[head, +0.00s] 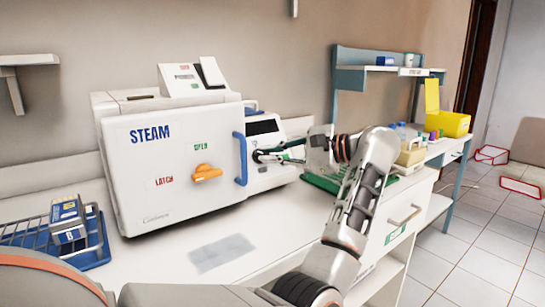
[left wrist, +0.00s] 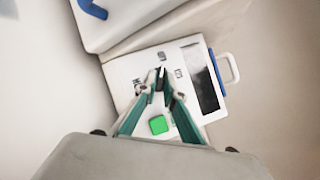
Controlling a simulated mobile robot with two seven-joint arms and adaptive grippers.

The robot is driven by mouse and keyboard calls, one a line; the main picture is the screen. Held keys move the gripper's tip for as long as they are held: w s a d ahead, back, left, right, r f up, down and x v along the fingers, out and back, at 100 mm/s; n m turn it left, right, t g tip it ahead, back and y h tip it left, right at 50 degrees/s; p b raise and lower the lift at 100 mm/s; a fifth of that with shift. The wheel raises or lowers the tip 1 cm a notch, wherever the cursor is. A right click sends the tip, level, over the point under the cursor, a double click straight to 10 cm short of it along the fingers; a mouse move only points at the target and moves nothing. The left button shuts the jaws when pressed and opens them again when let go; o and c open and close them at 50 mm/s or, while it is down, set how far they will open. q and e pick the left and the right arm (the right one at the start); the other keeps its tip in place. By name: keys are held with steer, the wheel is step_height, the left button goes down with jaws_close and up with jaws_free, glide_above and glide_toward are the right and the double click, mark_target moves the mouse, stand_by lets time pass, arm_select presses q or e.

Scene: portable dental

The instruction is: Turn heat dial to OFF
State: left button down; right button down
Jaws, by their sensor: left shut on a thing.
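The white steam sterilizer (head: 165,205) stands on the counter, with a control panel (head: 285,133) on its right side. The panel has a dark display (head: 262,127), which also shows in the left wrist view (left wrist: 204,90). My left gripper (head: 259,156) reaches the panel from the right, below the display. In the left wrist view its green fingers (left wrist: 160,82) are closed around a small dark heat dial (left wrist: 160,77). The fingers hide most of the dial, and I cannot read its setting. A green button (left wrist: 158,125) lies between the finger bases. My right gripper is not in view.
A blue door handle (head: 240,158) and an orange latch (head: 207,173) are on the sterilizer front, left of my gripper. A wire rack (head: 92,236) with boxes stands at left. A green tray (head: 322,183) lies right, near my arm. The front counter is mostly clear.

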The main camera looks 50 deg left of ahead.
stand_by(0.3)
arm_select(q)
steer(key=c, duration=2.1)
jaws_free()
steer(key=shift+c, duration=0.2)
steer(key=v, duration=1.2)
